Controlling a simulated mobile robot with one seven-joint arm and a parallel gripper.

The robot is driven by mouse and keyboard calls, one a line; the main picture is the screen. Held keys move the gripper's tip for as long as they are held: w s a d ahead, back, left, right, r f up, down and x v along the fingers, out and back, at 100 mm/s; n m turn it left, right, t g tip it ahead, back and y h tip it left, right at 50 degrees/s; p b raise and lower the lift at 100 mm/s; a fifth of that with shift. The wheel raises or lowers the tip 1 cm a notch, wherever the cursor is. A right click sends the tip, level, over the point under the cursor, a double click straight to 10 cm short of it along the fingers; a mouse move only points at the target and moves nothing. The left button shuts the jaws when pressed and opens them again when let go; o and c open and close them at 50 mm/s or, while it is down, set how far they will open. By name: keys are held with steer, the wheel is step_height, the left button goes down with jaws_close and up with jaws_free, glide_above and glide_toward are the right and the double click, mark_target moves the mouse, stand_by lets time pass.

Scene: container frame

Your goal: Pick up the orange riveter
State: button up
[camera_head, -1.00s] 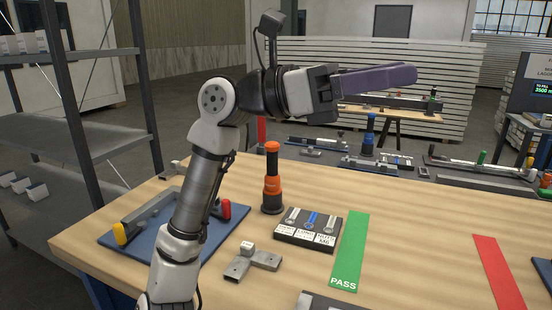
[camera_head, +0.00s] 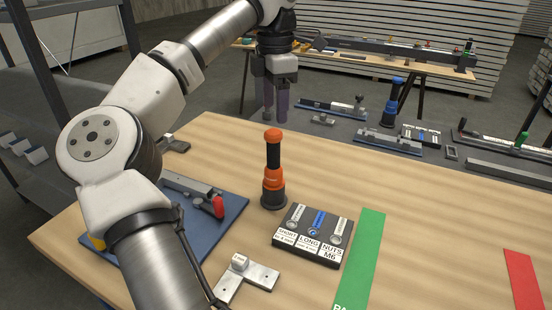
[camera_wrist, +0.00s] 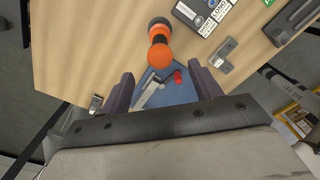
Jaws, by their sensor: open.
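The orange riveter (camera_head: 273,172) stands upright on the wooden table, with an orange top, black grip, orange collar and dark base. In the wrist view it shows from above (camera_wrist: 160,52), beyond the fingertips and between their lines. My gripper (camera_head: 269,105) points down behind the riveter in the head view, near the table's far edge, apart from it. Its two purple-grey fingers are spread and nothing is between them. In the wrist view the gripper (camera_wrist: 165,92) is also open.
A black tray (camera_head: 290,241) with labelled slots stands right of the riveter. A blue board (camera_head: 226,222) with a clamp fixture lies to its left, partly behind my arm. A metal T-bracket (camera_head: 262,275) lies in front. A green strip (camera_head: 362,255) and red strip (camera_head: 522,280) lie to the right.

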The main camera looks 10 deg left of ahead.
mark_target(275, 132)
step_height(275, 132, down, 7)
steer(key=shift+s+r+p, duration=0.1)
steer(key=shift+r+p, duration=0.05)
steer(key=shift+p, duration=0.25)
steer(key=shift+a+f+p, duration=0.15)
steer(key=shift+f+p, duration=0.9)
steer(key=shift+f, duration=1.6)
steer(key=c, duration=1.1)
steer(key=shift+o, duration=0.2)
steer(key=shift+r, duration=0.1)
step_height(275, 132, up, 20)
steer(key=b, duration=0.1)
